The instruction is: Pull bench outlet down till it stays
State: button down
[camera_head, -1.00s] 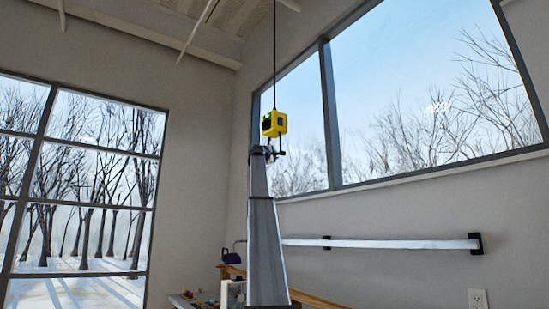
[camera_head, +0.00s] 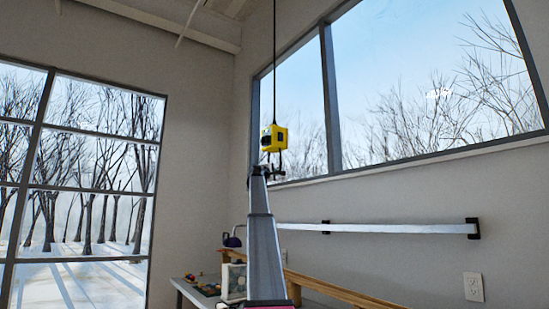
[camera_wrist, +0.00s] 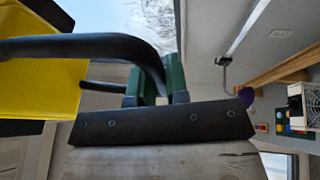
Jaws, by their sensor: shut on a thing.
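The bench outlet is a yellow box (camera_head: 274,138) with dark sockets, hanging on a black cord (camera_head: 274,60) from above in the head view. A dark handle hangs below it. My gripper (camera_head: 267,172) is at that handle, just under the box, on top of my raised arm. In the wrist view the yellow box (camera_wrist: 40,85) fills the left side, and its black bent handle (camera_wrist: 90,48) runs to my gripper (camera_wrist: 157,88). The green-padded fingers are shut on the handle. The handle's end between the fingers is partly hidden.
A wall rail (camera_head: 375,229) runs under the wide window. Below is a workbench (camera_head: 190,293) with small items, a white box (camera_head: 233,282) and a wooden edge (camera_head: 345,293). A wall socket (camera_head: 473,287) is at lower right. The air around the box looks clear.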

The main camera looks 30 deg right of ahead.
notch_tip(320, 180, down, 37)
jog(key=shift+r, duration=0.1)
jog(key=c, duration=1.1)
grip_release()
jog(key=shift+c, duration=0.2)
jog(key=shift+a, duration=0.1)
jog(key=v, duration=1)
jog(key=shift+s+a, duration=0.2)
jog(key=shift+s, duration=0.1)
